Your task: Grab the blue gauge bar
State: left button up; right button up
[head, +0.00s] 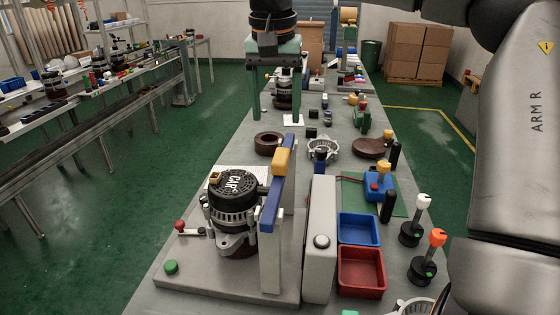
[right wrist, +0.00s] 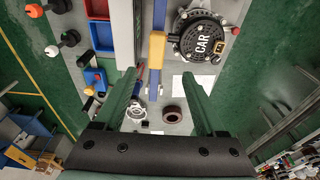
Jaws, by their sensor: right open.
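The blue gauge bar (head: 269,211) runs lengthwise along the top of a pale upright support, right of the black alternator (head: 235,200) marked CAR. A yellow block (head: 281,161) sits around or on its middle; I cannot tell which. My right gripper (head: 276,117) has green fingers spread open and is empty, above the table beyond the bar in the head view. In the right wrist view the bar (right wrist: 155,78) appears between the open fingers (right wrist: 159,75), apart from them, with the yellow block (right wrist: 157,45) nearer the top. My left gripper is out of view.
Right of the bar stand a grey box with a round button (head: 320,242), a blue tray (head: 358,229) and a red tray (head: 361,270). Knobbed black stands (head: 414,234) are farther right. A brown ring (head: 268,143) and a pale ring-shaped casting (head: 323,149) lie beyond.

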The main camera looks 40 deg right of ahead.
aim_at(280, 155)
jog(key=f, duration=0.6)
jog(key=shift+w+d+f, duration=0.15)
jog(key=shift+d+f, duration=0.15)
jog(key=shift+d, duration=0.05)
jog(key=shift+d+f+p, duration=0.15)
jog(key=shift+d+f, duration=0.1)
jog(key=shift+f, duration=1.15)
jog(key=shift+d+f+p, duration=0.15)
jog(key=shift+d+f, duration=0.05)
jog(key=shift+f, duration=1.15)
grip_shut()
jog(key=shift+w+r, duration=0.1)
jog(key=shift+r, duration=0.05)
